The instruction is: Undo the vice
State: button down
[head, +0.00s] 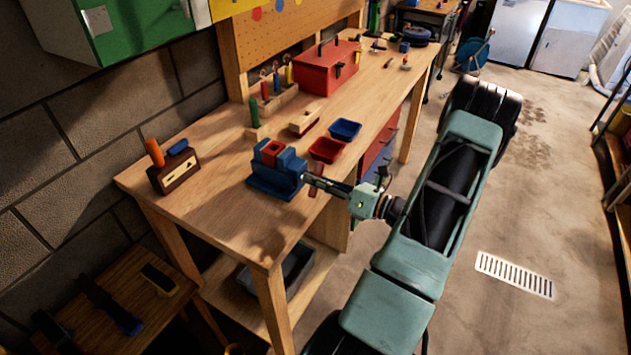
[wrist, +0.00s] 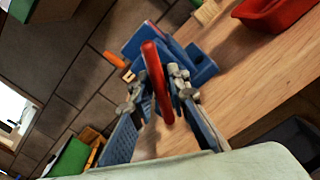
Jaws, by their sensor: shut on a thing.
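The blue vice (head: 272,180) is mounted at the bench's front edge, with a red block (head: 270,148) between its jaws. In the wrist view the vice (wrist: 198,66) is just beyond my fingers. Its red handle bar (wrist: 155,75) runs between my two fingers and stands slightly tilted in that view. My gripper (head: 314,182) reaches in from the right and is shut on the handle; it also shows in the wrist view (wrist: 162,92). The fingers hide part of the handle and the vice's screw.
The wooden bench (head: 215,185) holds a red tray (head: 328,150), a blue tray (head: 345,130), a red toolbox (head: 327,68) and a dark wooden block with an orange handle (head: 173,170). Open floor lies to the right, with a drain grate (head: 514,275).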

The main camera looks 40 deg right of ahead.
jog(key=n+b, duration=0.4)
jog(key=n, duration=0.1)
jog(key=shift+f+n+b, duration=0.15)
jog(key=shift+n+b, duration=0.15)
jog(key=shift+b, duration=0.05)
jog(key=shift+r+n+b, duration=0.2)
jog(key=shift+n+b, duration=1.05)
jog(key=shift+n, duration=0.45)
jog(key=shift+r, duration=0.1)
jog(key=c, duration=2)
grip_release()
jog(key=shift+w+a, duration=0.1)
jog(key=shift+w, duration=0.05)
jog(key=v, duration=1.2)
